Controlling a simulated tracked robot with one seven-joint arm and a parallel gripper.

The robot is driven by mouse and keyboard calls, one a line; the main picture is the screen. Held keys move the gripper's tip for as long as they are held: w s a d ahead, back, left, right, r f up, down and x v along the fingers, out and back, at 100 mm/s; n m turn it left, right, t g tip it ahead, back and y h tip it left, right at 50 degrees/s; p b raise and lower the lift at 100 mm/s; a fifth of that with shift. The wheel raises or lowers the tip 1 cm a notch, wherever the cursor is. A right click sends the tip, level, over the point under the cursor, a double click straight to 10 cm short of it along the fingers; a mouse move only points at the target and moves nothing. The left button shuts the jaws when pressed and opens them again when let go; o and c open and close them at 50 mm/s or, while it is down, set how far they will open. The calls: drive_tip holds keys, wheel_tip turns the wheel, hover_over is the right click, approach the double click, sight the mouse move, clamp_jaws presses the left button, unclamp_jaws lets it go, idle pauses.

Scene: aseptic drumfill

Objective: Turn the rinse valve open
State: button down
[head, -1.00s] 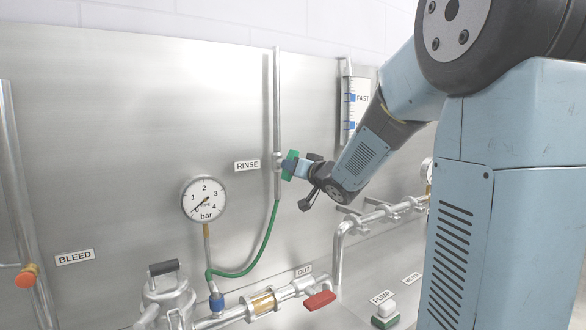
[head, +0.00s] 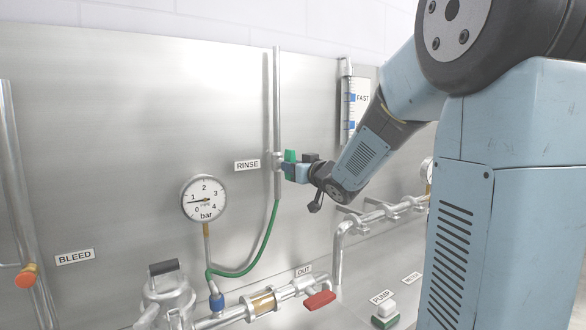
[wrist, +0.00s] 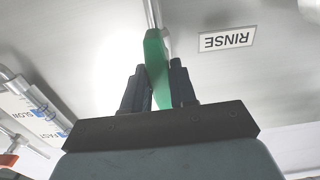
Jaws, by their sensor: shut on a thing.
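The rinse valve has a green handle (head: 290,156) on the vertical steel pipe (head: 277,110), just right of the RINSE label (head: 247,165). My gripper (head: 292,171) is at the handle and shut on it. In the wrist view the green handle (wrist: 156,62) stands between the two dark fingers of my gripper (wrist: 160,84), with its lower part hidden by the gripper body. The RINSE label (wrist: 227,39) shows upside down to the right there.
A pressure gauge (head: 204,198) is left of the pipe, its needle near 1. A green hose (head: 262,246) runs below the valve. A red OUT handle (head: 319,300) and the PUMP button (head: 387,308) are lower right. A sight tube (head: 352,105) is at upper right.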

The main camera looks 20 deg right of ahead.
drive_tip(key=shift+f, duration=0.2)
drive_tip(key=c, duration=1)
unclamp_jaws()
drive_tip(key=shift+r, duration=0.15)
drive_tip(key=v, duration=1.3)
drive_tip(key=shift+s, duration=0.35)
drive_tip(key=shift+d, duration=0.15)
drive_tip(key=s+d+f+m+g+h, duration=0.3)
drive_tip(key=s+f+m+g+h, duration=0.15)
drive_tip(key=s+h, duration=0.3)
drive_tip(key=s+a+f+g+y, duration=0.1)
drive_tip(key=s+a+f+g, duration=0.1)
drive_tip(key=s, duration=0.5)
drive_tip(key=s+a+f+g+y, duration=0.1)
drive_tip(key=s+a+f+g, duration=0.2)
drive_tip(key=s+a+g, duration=0.2)
drive_tip(key=s+a, duration=0.1)
drive_tip(key=s, duration=0.1)
drive_tip(key=shift+s+f+n, duration=0.35)
drive_tip(key=shift+s, duration=0.05)
